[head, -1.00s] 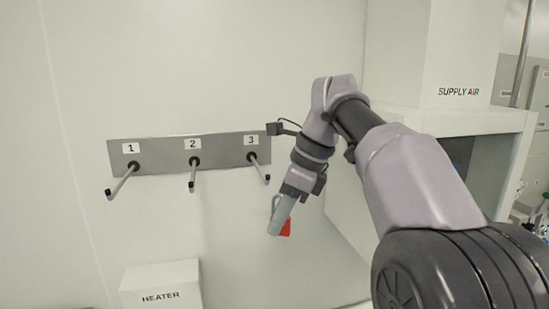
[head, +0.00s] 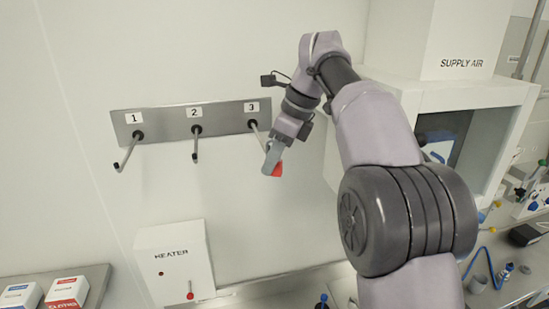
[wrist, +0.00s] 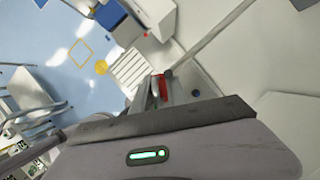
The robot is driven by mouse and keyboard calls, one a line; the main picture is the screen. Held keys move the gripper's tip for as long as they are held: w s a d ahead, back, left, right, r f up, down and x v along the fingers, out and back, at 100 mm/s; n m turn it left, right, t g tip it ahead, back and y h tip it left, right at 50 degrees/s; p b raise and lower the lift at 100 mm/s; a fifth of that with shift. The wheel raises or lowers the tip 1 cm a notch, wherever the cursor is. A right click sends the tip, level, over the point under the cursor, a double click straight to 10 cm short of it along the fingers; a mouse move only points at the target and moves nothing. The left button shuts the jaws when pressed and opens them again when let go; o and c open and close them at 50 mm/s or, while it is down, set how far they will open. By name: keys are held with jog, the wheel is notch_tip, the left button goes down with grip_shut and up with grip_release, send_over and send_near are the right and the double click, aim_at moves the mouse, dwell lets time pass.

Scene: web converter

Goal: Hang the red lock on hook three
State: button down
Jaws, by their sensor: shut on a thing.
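The red lock (head: 277,169) is held in my gripper (head: 270,160), its red body showing at the right of the fingertips. In the wrist view the lock (wrist: 162,88) shows red between the finger ends (wrist: 160,92). Hook three (head: 258,132) is a grey rod on the wall plate under label 3; its front end is hidden by my gripper in the head view. In the wrist view a long grey rod (wrist: 212,40) with a dark tip ends close to the lock. I cannot tell whether they touch. The lock's shackle is not clear.
The grey wall plate (head: 226,110) also carries empty hook one (head: 127,153) and hook two (head: 195,148) to the left. A heater box (head: 182,265) is on the wall below. The supply air cabinet (head: 440,95) stands at the right. The wall between hooks and heater is clear.

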jog(key=shift+w+r+p, duration=0.25)
jog(key=shift+w+p, duration=0.2)
jog(key=shift+p, duration=0.15)
jog(key=shift+w+r+p, duration=0.1)
jog(key=shift+r+p, duration=0.25)
jog(key=shift+p, duration=0.65)
jog(key=f, duration=0.1)
jog(key=w+f, duration=0.1)
jog(key=f, duration=0.1)
jog(key=shift+w+a+f+b, duration=0.25)
jog(key=shift+w+a+b, duration=0.05)
jog(key=shift+b, duration=0.1)
